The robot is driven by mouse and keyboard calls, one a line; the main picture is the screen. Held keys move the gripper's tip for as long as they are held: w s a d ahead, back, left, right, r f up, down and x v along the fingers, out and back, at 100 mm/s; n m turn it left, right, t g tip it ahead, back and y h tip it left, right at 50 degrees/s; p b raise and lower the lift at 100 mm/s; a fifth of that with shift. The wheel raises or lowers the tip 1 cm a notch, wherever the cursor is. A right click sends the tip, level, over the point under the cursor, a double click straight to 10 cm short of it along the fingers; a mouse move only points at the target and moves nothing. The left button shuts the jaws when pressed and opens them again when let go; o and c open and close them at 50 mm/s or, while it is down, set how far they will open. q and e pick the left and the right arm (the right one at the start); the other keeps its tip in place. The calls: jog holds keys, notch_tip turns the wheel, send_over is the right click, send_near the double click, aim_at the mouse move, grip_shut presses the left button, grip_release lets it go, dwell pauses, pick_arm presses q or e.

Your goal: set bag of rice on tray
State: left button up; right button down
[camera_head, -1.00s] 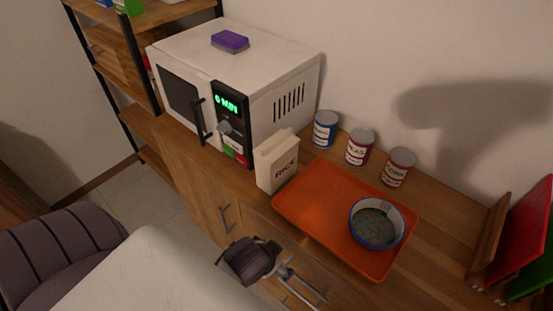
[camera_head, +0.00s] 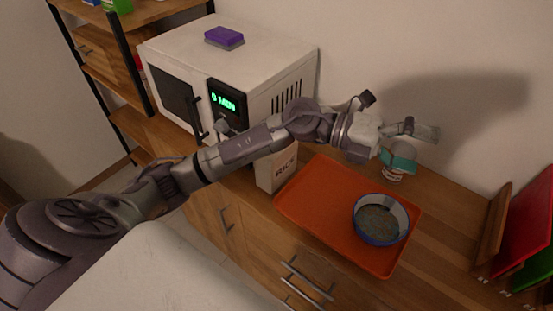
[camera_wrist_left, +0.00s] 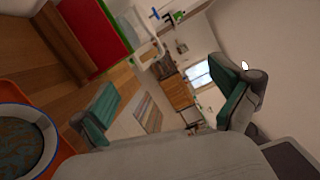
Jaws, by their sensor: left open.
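The white bag of rice (camera_head: 276,170) stands upright on the wooden counter beside the left edge of the orange tray (camera_head: 315,200); my left arm hides its top. A blue-rimmed bowl with grainy contents (camera_head: 380,220) sits on the tray's right part. My left gripper (camera_head: 406,146) is open and empty, past the tray's far edge and in front of a can (camera_head: 392,176). In the left wrist view, its two green finger pads (camera_wrist_left: 172,108) are wide apart with nothing between them. The bowl (camera_wrist_left: 22,145) shows there at the left edge. My right gripper is not in view.
A microwave (camera_head: 245,75) with a purple sponge (camera_head: 225,36) on top stands behind the bag. Red and green upright boards (camera_head: 525,225) stand at the right. My arm hides the other cans. The left half of the tray is clear.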

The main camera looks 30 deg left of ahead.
pick_arm(q)
jog(key=w+a+f+m+g+y, duration=0.2)
jog(key=a+f+m+y, duration=0.1)
jog(key=a+f+y, duration=0.35)
notch_tip(320, 180, up, 2)
jog(key=n+g+y, duration=0.1)
jog(key=n+y, duration=0.2)
jog(key=y, duration=0.9)
send_over(277, 158)
jog(key=w+a, duration=0.3)
jog(key=w, duration=0.1)
jog(key=shift+h, duration=0.25)
notch_tip(277, 158, down, 9)
jog(key=shift+r+p, duration=0.1)
jog(key=shift+p, duration=0.95)
notch_tip(277, 158, down, 6)
jog(key=p, duration=0.1)
jog(key=shift+d, duration=0.1)
jog(key=c, duration=1.7)
jog(key=shift+w, duration=0.1)
jog(key=shift+c, duration=0.8)
jog(key=shift+r, duration=0.15)
